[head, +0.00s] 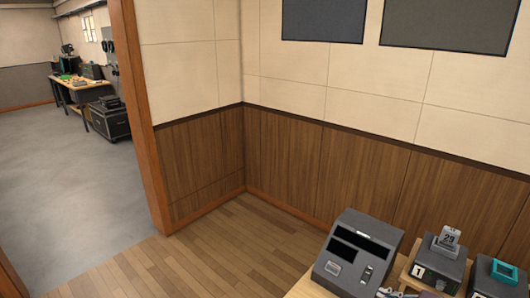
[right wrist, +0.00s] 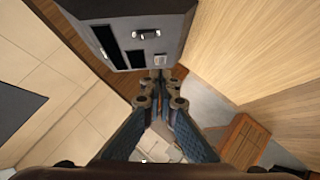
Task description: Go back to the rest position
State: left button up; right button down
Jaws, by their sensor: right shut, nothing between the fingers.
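My right gripper (right wrist: 159,84) shows in the right wrist view with its two blue-padded fingers brought together at the tips and nothing between them. A grey control box (head: 355,258) with a sloped face, dark slots and small controls stands on a wooden table at the lower right of the head view. It also shows in the right wrist view (right wrist: 135,62), just beyond the fingertips. I cannot tell whether the tips touch it. My left gripper is in neither view.
A wood-panelled wall (head: 340,180) stands behind. Wooden floor (head: 215,255) is clear at left, by an open doorway.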

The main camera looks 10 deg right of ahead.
jog(key=s+a+f+m+g+h, duration=0.1)
jog(key=s+a+f+m+g, duration=0.35)
jog(key=s+a, duration=0.55)
jog(key=s+a+f+m+g, duration=0.4)
jog(key=s+a, duration=0.4)
jog(key=s, duration=0.4)
notch_tip(320, 180, down, 28)
jog(key=s+b, duration=0.2)
jog(key=s, duration=0.1)
jog(key=s+d+f+g, duration=0.1)
jog(key=s+d+f, duration=0.2)
jog(key=s+f, duration=1.3)
jog(key=shift+s+f+h+b, duration=0.3)
jog(key=shift+f+b, duration=0.15)
jog(key=shift+f, duration=0.4)
jog(key=shift+g, duration=0.25)
